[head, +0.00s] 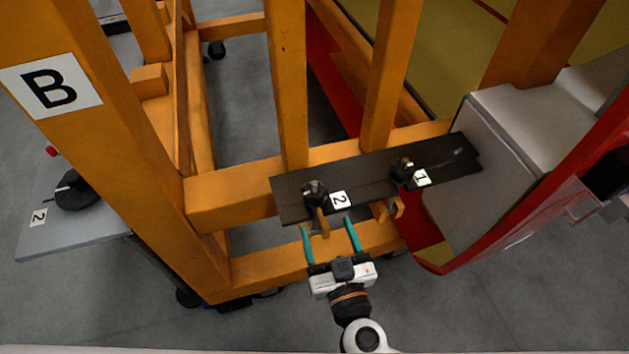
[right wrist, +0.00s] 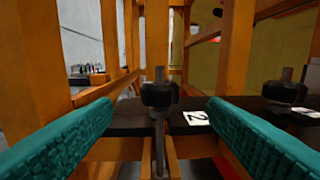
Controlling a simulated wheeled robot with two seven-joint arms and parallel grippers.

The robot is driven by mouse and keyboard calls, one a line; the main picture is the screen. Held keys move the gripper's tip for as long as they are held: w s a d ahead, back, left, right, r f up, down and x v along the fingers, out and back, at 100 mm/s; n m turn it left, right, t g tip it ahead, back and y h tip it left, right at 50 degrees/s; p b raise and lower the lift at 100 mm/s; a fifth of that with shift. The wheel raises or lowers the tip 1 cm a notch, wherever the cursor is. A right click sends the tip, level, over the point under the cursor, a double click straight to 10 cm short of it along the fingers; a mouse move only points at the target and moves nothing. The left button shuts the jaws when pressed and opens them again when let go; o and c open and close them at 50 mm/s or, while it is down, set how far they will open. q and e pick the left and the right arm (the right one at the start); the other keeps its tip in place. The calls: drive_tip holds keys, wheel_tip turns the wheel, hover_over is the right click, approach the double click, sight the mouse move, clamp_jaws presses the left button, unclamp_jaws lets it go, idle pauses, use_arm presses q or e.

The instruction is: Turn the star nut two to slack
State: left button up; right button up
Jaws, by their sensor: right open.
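Star nut two (head: 315,193) is a black knob on a dark plate (head: 360,178), beside a white label marked 2 (head: 340,200). In the right wrist view the nut (right wrist: 160,94) stands upright on its bolt, straight ahead between my fingers. My right gripper (head: 331,224) is open, with teal fingers pointing at the plate's front edge. It is just short of the nut and I see no contact. A second star nut (head: 402,168) with a label marked 1 (head: 421,178) sits further right; it also shows in the right wrist view (right wrist: 284,92). My left gripper is not in view.
An orange frame with a B sign (head: 51,87) surrounds the plate, with posts rising behind it. A grey box (head: 485,140) and red bodywork stand at the right.

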sight(318, 203)
drive_tip(key=x, duration=0.4)
drive_tip(key=shift+r, duration=0.15)
drive_tip(key=x, duration=0.5)
drive_tip(key=shift+w+a+p, duration=0.1)
drive_tip(key=shift+w+p, duration=0.15)
drive_tip(key=shift+p, duration=0.15)
drive_tip(key=shift+w+a, duration=0.1)
drive_tip(key=shift+w, duration=0.3)
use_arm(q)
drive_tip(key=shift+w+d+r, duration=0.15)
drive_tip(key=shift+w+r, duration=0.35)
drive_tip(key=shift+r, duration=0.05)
